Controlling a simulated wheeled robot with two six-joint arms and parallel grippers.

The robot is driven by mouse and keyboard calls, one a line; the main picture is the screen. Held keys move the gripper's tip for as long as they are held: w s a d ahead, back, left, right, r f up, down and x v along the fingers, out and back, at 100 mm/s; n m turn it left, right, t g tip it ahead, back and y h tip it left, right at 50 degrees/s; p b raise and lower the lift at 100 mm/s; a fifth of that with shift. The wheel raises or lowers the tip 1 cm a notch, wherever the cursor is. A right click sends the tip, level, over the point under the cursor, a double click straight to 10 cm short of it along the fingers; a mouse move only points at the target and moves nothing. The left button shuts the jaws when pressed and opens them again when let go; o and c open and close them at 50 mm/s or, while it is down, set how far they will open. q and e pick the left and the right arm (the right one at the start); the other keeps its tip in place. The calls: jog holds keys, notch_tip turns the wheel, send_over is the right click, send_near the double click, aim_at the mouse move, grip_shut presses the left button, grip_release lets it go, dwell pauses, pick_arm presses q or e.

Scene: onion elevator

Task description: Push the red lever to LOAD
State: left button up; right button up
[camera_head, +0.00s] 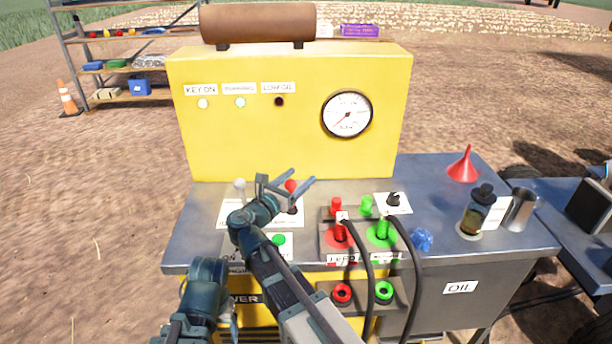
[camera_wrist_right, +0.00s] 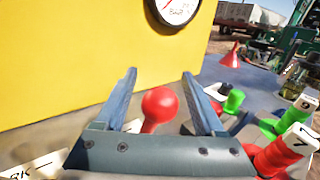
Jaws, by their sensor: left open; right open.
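The red lever's round knob (camera_head: 291,186) stands on the generator's blue-grey top, close to the yellow panel; its white label plate (camera_head: 296,219) is partly covered by my arm. My right gripper (camera_head: 287,184) is open at the lever. In the right wrist view the red knob (camera_wrist_right: 160,104) shows between the two spread fingers (camera_wrist_right: 160,88), apparently touching neither. My left gripper (camera_head: 232,318) is low at the left, in front of the yellow lower panel, mostly hidden by my arms.
A grey-white knob (camera_head: 239,184) stands left of the lever. Red and green plugs (camera_head: 381,230) with black cables are to the right. A red funnel (camera_head: 464,166), a dark bottle (camera_head: 478,208) and a metal cup (camera_head: 521,209) stand farther right. The yellow panel (camera_head: 290,140) rises behind.

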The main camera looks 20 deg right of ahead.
grip_shut()
dwell(0.3)
dwell(1.1)
